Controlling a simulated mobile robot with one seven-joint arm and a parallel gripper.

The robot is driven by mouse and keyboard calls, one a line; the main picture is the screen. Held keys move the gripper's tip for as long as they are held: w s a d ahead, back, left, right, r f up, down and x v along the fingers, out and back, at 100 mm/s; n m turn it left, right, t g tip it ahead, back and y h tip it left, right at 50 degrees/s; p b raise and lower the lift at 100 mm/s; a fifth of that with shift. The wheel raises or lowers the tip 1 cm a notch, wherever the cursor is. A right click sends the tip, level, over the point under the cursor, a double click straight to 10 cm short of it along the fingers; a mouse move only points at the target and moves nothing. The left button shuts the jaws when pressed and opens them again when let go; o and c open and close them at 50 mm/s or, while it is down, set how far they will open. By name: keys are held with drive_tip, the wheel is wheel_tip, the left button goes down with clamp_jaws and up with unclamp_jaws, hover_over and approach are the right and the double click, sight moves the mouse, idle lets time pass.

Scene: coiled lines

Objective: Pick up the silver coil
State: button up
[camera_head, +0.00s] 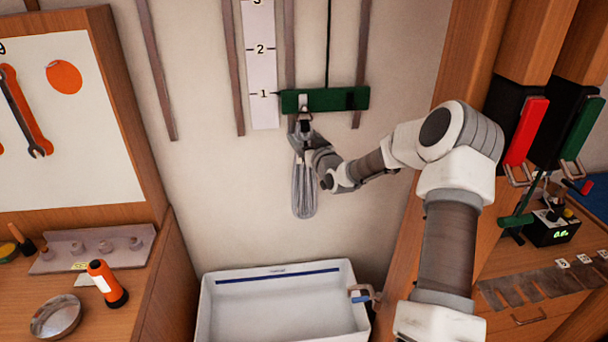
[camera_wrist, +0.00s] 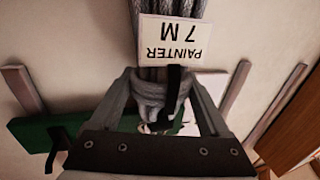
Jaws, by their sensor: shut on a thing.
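The silver coil (camera_head: 304,190) is a bundle of grey line hanging upright against the wall, just below a green bar (camera_head: 340,98). My gripper (camera_head: 304,128) is at the top of the coil, directly under the bar. In the wrist view the coil (camera_wrist: 163,90) passes between my two fingers, and my gripper (camera_wrist: 163,98) is shut on it. A white tag (camera_wrist: 174,41) on the coil reads "PAINTER 7 M", upside down in that view. The green bar (camera_wrist: 88,128) also shows there behind the fingers. Whether the coil still hangs on a hook is hidden.
A white open bin (camera_head: 280,310) with a blue stripe stands below the coil. A numbered white strip (camera_head: 260,65) and several wooden slats are on the wall. A bench with an orange flashlight (camera_head: 106,283) is at left. A wooden cabinet with red and green handles is at right.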

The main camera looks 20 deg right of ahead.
clamp_jaws()
drive_tip(key=shift+r, duration=0.1)
drive_tip(key=shift+r, duration=0.2)
drive_tip(key=shift+r, duration=0.55)
drive_tip(key=s+a+b, duration=0.1)
drive_tip(key=s+a, duration=0.1)
drive_tip(key=s, duration=0.7)
drive_tip(key=s+a+b, duration=0.2)
drive_tip(key=s, duration=0.6)
drive_tip(key=s+a+f, duration=0.2)
drive_tip(key=a+f, duration=0.3)
drive_tip(key=f, duration=0.3)
drive_tip(key=s+a+f+h, duration=0.1)
drive_tip(key=s+a+f, duration=0.1)
drive_tip(key=a+f, duration=0.3)
wheel_tip(320, 180, down, 4)
drive_tip(key=shift+a+r+m, duration=0.1)
drive_tip(key=shift+a+m, duration=0.3)
